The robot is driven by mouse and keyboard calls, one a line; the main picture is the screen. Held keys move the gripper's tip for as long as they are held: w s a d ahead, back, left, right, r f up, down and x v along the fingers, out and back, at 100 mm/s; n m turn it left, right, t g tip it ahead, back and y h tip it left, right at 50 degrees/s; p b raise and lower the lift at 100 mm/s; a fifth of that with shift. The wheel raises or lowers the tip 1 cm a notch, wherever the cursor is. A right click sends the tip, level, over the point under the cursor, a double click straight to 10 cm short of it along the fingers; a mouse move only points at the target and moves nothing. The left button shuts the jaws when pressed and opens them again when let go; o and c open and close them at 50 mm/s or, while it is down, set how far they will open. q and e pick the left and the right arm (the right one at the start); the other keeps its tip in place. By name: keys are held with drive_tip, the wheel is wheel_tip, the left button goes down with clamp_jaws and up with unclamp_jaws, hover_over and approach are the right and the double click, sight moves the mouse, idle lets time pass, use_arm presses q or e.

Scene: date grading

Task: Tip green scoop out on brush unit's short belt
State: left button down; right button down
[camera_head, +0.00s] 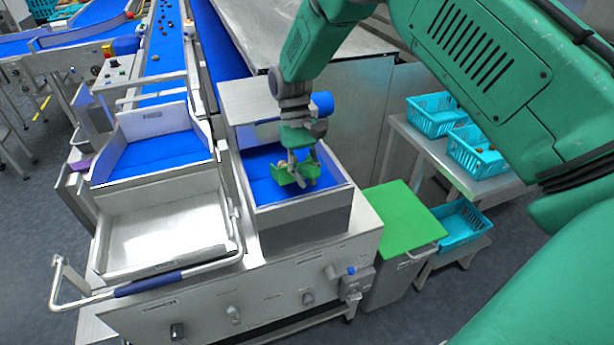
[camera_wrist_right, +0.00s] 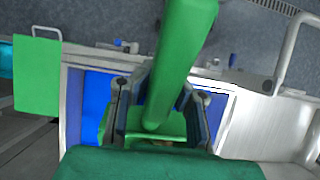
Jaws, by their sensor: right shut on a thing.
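My right gripper (camera_head: 304,168) is shut on the green scoop (camera_head: 284,177), above the short blue belt (camera_head: 261,188) of the brush unit. In the right wrist view the scoop's handle (camera_wrist_right: 178,62) stands between the two fingers, and the belt (camera_wrist_right: 97,94) shows behind it. The scoop's bowl hangs low inside the belt's steel walls. A small brownish patch shows at the bowl in the wrist view; I cannot tell what or how much it holds. I cannot tell whether the scoop touches the belt. My left gripper is not in view.
A steel tray (camera_head: 160,228) and another blue belt section (camera_head: 157,158) lie left of the short belt. A green-topped bin (camera_head: 396,218) stands to the right. Turquoise crates (camera_head: 433,113) are on a side table. Low steel walls (camera_head: 304,209) edge the short belt.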

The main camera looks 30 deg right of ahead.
sight(305, 165)
drive_tip(key=shift+w+d+r+g, duration=0.1)
drive_tip(key=shift+w+r+g, duration=0.2)
drive_tip(key=shift+g, duration=0.2)
drive_tip(key=shift+w+r+g, duration=0.3)
drive_tip(key=shift+r+g, duration=0.2)
drive_tip(key=shift+g, duration=0.1)
drive_tip(key=shift+w+d+r+g+y+b, duration=0.1)
drive_tip(key=shift+w+r+g+y+b, duration=0.1)
drive_tip(key=shift+r+g, duration=0.3)
drive_tip(key=shift+w+d+r+g+y+b, duration=0.1)
drive_tip(key=shift+r+g+y+b, duration=0.1)
drive_tip(key=shift+r+g, duration=0.25)
drive_tip(key=shift+s+a, duration=0.1)
wheel_tip(305, 165, up, 3)
drive_tip(key=shift+f+p, duration=0.1)
drive_tip(key=shift+p, duration=1)
drive_tip(key=shift+r, duration=2.15)
